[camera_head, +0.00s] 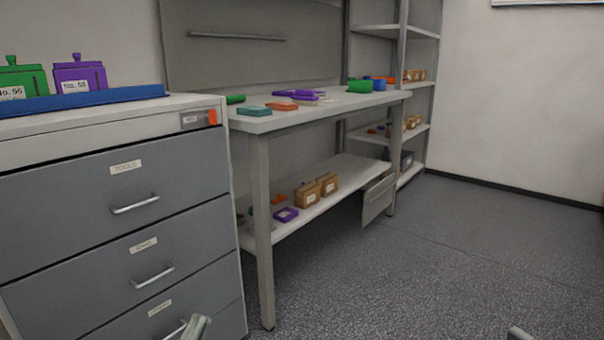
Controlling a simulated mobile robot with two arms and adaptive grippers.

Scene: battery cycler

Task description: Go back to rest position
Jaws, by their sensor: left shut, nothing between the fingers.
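My left gripper (196,328) shows only as a pale grey tip at the bottom edge, in front of the lower drawers of the grey cabinet (75,195). It is shut and empty. A small grey tip (518,333) at the bottom edge on the right looks like part of my right gripper; its fingers are cut off by the frame. Both tips are low in the view, apart from each other, with grey floor between them. The rest of both arms is out of view.
Shelving (402,75) stands behind. Floor (460,270) at right is clear.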

